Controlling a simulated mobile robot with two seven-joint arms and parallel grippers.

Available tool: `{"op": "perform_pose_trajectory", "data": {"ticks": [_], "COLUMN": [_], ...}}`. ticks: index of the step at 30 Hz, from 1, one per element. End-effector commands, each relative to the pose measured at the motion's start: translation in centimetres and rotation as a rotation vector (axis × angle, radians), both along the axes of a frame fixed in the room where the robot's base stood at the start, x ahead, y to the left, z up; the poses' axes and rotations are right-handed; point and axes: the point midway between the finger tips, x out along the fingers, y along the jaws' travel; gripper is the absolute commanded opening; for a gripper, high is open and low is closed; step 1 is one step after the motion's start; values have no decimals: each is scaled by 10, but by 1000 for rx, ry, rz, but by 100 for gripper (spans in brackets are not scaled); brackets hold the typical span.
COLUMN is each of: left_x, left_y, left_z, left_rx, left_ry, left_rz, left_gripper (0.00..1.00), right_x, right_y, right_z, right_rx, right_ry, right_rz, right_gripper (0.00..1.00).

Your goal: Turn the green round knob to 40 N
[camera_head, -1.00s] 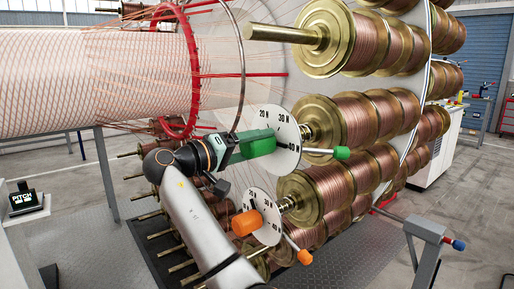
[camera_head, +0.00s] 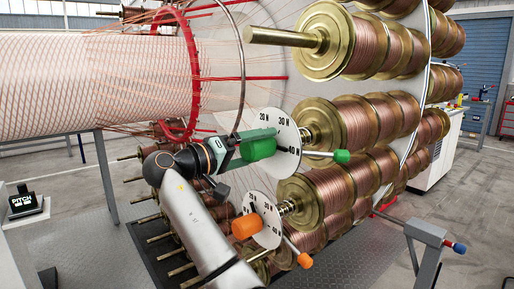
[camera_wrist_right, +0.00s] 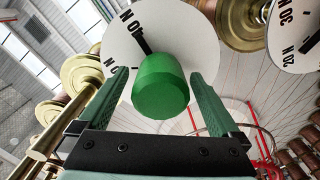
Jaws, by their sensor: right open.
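The green round knob (camera_head: 262,150) sits on a white dial plate (camera_head: 287,128) marked 20 N, 30 N and 40 N. In the right wrist view the knob (camera_wrist_right: 160,88) is between the two green fingers of my right gripper (camera_wrist_right: 160,78). The jaws are open, with a visible gap on each side of the knob. In the head view my right gripper (camera_head: 250,141) reaches the knob from the left. My left gripper is out of view.
A green-tipped lever (camera_head: 341,156) sticks out right of the dial. Below are an orange knob (camera_head: 246,226) with its own dial (camera_head: 265,212) and an orange-tipped lever (camera_head: 305,260). Copper wire spools (camera_head: 340,120) crowd the right. A red ring (camera_head: 190,80) and thin wires are at upper left.

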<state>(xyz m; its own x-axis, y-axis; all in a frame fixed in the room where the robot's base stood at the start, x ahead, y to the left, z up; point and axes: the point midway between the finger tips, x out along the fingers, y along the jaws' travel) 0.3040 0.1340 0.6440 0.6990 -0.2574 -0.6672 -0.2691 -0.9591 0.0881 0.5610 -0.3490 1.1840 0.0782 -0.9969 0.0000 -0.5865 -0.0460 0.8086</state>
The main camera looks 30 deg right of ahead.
Motion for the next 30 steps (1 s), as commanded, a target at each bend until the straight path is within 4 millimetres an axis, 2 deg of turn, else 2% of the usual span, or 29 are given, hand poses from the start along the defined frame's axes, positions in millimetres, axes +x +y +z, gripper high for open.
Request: {"op": "perform_pose_trajectory", "data": {"ticks": [4, 8, 15, 21, 25, 30], "left_x": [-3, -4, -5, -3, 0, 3], "left_y": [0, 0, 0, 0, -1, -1], "left_z": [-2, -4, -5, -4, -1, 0], "left_rx": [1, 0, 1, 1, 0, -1], "left_ry": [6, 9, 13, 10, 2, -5], "left_rz": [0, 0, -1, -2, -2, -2], "left_gripper": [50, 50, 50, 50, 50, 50], "right_x": [0, -1, -5, -8, -9, -10], "right_y": [5, 21, 74, 109, 121, 125], "right_z": [0, 0, 0, 1, 0, 0], "right_rx": [0, 1, 0, 0, 0, 0], "right_ry": [0, 1, 1, 1, 0, -1], "right_rz": [1, 4, 4, 2, 0, 0], "right_gripper": [99, 99, 99, 99, 99, 99]}}
